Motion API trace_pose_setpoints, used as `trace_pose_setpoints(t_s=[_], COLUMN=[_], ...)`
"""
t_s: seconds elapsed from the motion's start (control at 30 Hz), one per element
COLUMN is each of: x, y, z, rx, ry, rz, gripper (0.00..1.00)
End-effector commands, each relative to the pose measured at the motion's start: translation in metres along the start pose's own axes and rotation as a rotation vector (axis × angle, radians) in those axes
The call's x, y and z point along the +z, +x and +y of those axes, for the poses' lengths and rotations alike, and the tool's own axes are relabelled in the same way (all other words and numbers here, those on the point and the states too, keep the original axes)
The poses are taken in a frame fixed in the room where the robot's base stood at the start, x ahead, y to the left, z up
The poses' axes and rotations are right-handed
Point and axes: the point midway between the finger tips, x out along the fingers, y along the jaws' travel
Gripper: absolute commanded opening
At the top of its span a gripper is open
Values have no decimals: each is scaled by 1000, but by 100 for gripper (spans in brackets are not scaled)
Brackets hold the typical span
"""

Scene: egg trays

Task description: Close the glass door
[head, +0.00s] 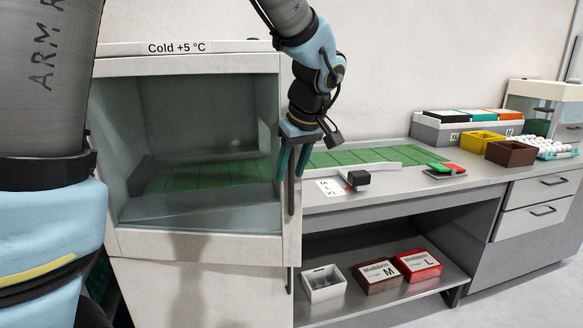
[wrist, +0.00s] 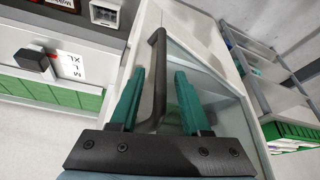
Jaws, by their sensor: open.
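The glass door (head: 190,245) has a pale frame and tinted glass, and stands at the front of the cold cabinet (head: 120,48) labelled "Cold +5 °C". I cannot tell whether it is fully flush with the cabinet. Its dark bar handle (head: 291,200) is upright at the door's right edge. My gripper (head: 292,170) is at this handle, pointing down. In the wrist view my open gripper (wrist: 158,95) has its teal fingers on either side of the handle (wrist: 157,65), with gaps visible. The glass (wrist: 205,65) shows behind the right finger. Green trays are visible through the glass.
The counter (head: 400,190) to the right holds green trays, a size card (head: 328,187) and a small black device (head: 357,178). Yellow (head: 482,139) and brown (head: 510,153) boxes stand farther right. Small boxes sit on the lower shelf (head: 345,310).

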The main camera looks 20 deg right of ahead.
Motion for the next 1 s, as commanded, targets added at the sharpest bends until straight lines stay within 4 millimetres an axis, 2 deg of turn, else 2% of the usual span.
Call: trace_pose_setpoints(t_s=[0.1,0.5,1.0], x=[0,0,0], y=[0,0,0], z=[0,0,0], rx=[0,0,0], ry=[0,0,0], rz=[0,0,0], gripper=[45,0,0])
